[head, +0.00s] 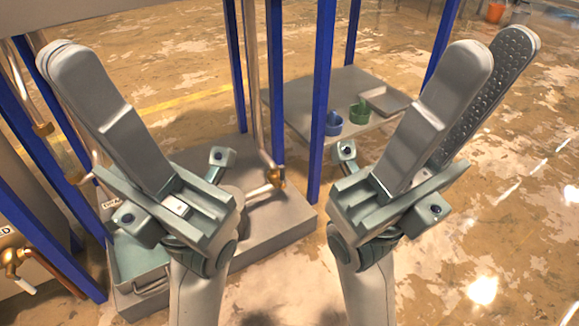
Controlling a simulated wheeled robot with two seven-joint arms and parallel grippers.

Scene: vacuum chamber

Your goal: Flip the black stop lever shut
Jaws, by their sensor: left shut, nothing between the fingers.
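I cannot make out a black stop lever in the head view. It may be hidden behind my arms or outside the picture. My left gripper (62,58) is shut and empty, raised at the upper left in front of the blue posts and piping. My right gripper (494,62) is open and empty, raised at the upper right, with a gap between its plain finger and its dotted finger pad. Neither gripper visibly touches any fitting.
Blue posts (321,100) stand between my arms. A copper pipe with a brass fitting (275,177) rises from a grey base (285,222). A brass valve (14,260) is at lower left. Open floor lies right.

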